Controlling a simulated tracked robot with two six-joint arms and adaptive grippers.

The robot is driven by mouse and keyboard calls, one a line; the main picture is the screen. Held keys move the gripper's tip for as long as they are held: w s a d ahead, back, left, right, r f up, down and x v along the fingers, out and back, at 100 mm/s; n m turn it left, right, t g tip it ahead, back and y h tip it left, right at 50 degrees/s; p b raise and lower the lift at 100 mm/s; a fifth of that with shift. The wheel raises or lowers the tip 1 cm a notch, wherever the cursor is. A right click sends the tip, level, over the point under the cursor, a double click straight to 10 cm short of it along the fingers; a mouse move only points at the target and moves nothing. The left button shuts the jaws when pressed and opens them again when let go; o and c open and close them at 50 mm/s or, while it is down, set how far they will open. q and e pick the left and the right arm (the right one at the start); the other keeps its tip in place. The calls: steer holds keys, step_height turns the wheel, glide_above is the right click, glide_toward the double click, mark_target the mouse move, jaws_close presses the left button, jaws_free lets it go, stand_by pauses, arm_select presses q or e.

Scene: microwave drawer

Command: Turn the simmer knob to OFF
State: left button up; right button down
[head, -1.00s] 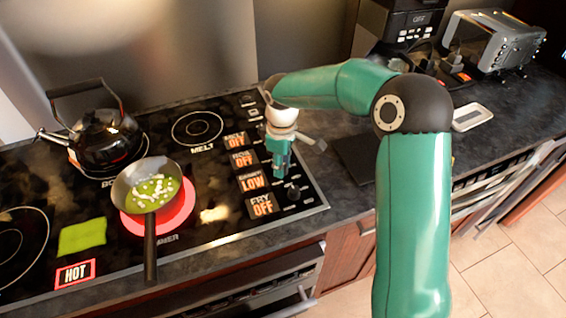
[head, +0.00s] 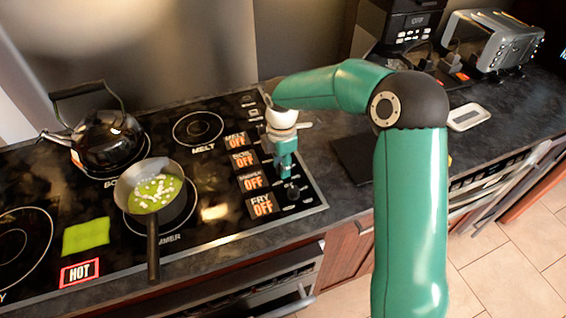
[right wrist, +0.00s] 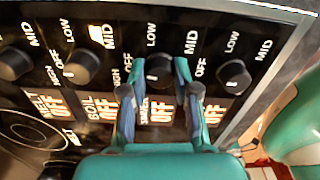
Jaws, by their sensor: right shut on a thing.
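The simmer knob (right wrist: 158,69) is a dark round knob on the black control panel. My right gripper (right wrist: 160,72) is shut on it, one finger on each side; in the head view the gripper (head: 282,171) comes down onto the panel from above and hides the knob. The simmer display (head: 253,181) reads OFF in orange, and it also shows between the fingers in the right wrist view (right wrist: 162,112). My left gripper is not in view.
The fry knob (right wrist: 234,75) is close beside my gripper; boil (right wrist: 82,66) and melt (right wrist: 14,62) knobs lie on the other side. A pan (head: 150,220) with green and white food stands on the simmer burner. A black kettle (head: 105,140) stands behind it.

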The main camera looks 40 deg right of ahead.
steer(key=shift+n, duration=0.8)
steer(key=c, duration=0.9)
jaws_free()
steer(key=shift+o, duration=0.2)
steer(key=shift+r, duration=0.1)
step_height(320, 180, up, 12)
steer(key=shift+f, duration=0.2)
